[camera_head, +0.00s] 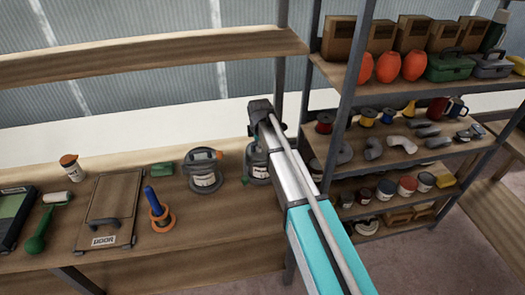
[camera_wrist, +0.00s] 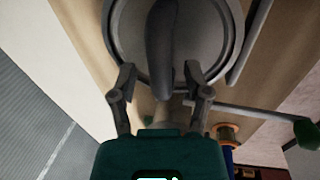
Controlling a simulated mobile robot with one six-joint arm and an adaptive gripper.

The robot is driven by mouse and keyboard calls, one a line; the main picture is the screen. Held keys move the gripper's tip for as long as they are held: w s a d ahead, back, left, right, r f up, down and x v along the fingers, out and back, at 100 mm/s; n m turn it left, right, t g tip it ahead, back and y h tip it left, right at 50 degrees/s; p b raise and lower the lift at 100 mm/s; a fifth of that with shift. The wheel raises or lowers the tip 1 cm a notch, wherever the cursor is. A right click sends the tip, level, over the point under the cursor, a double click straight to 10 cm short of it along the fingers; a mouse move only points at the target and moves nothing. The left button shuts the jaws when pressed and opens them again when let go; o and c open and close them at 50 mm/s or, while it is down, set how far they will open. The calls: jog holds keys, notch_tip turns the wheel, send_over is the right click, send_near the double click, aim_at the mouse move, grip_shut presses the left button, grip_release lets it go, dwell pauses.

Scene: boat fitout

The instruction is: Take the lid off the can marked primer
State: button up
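A grey can (camera_head: 258,170) with a pale label stands on the workbench in the head view, partly hidden behind my arm. I cannot read its label. In the wrist view a round grey rimmed top (camera_wrist: 212,45) with a long dark handle-like piece (camera_wrist: 160,45) across it lies just past my fingers; I take it to be this can's lid. My gripper (camera_wrist: 160,72) is open, one finger on each side of the dark piece's near end. I see no grip on it. In the head view my gripper is mostly hidden by my wrist, above the can.
Left of the can stands a grey round item (camera_head: 205,180) with an orange part and pale label. A blue tube in an orange ring (camera_head: 160,218), a wooden board (camera_head: 108,205) and a green block (camera_head: 162,169) lie further left. A loaded shelf (camera_head: 405,165) stands right.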

grip_shut()
jog(key=shift+r, duration=0.15)
jog(key=shift+r+p, duration=0.95)
jog(key=shift+p, duration=0.15)
jog(key=s+d+r+p, duration=0.2)
jog(key=s+r+p, duration=0.8)
jog(key=s, duration=0.3)
jog(key=shift+s+d+r+p, duration=0.35)
jog(key=shift+r+p, duration=0.05)
